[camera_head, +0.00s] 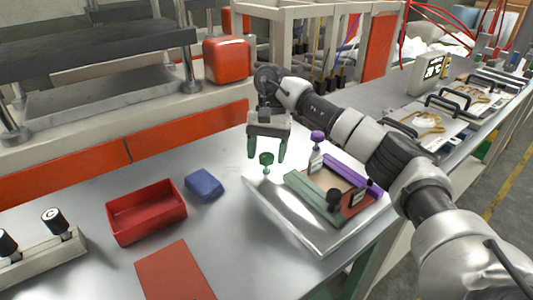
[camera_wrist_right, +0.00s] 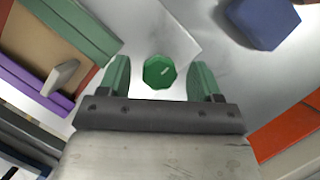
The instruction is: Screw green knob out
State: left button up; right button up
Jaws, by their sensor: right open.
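The green knob (camera_head: 266,158) stands upright at the left corner of the silver plate (camera_head: 312,241). In the right wrist view the knob (camera_wrist_right: 160,72) shows from above as a green many-sided disc, between and slightly beyond the two green fingertips. My right gripper (camera_head: 267,153) is open, pointing down, its fingers close to the knob; in the right wrist view the gripper (camera_wrist_right: 159,80) has a gap on each side of the knob. It holds nothing. My left gripper is not in view.
The plate also bears a green bar (camera_head: 312,196), a purple bar (camera_head: 352,172), a purple knob (camera_head: 317,136) and a black knob (camera_head: 335,199). A blue block (camera_head: 204,185), a red bin (camera_head: 147,224) and a red sheet (camera_head: 174,277) lie to the left.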

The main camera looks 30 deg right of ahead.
jog(key=p+v, duration=0.2)
jog(key=v, duration=0.8)
jog(key=shift+r+p, duration=0.15)
jog(key=shift+p, duration=0.15)
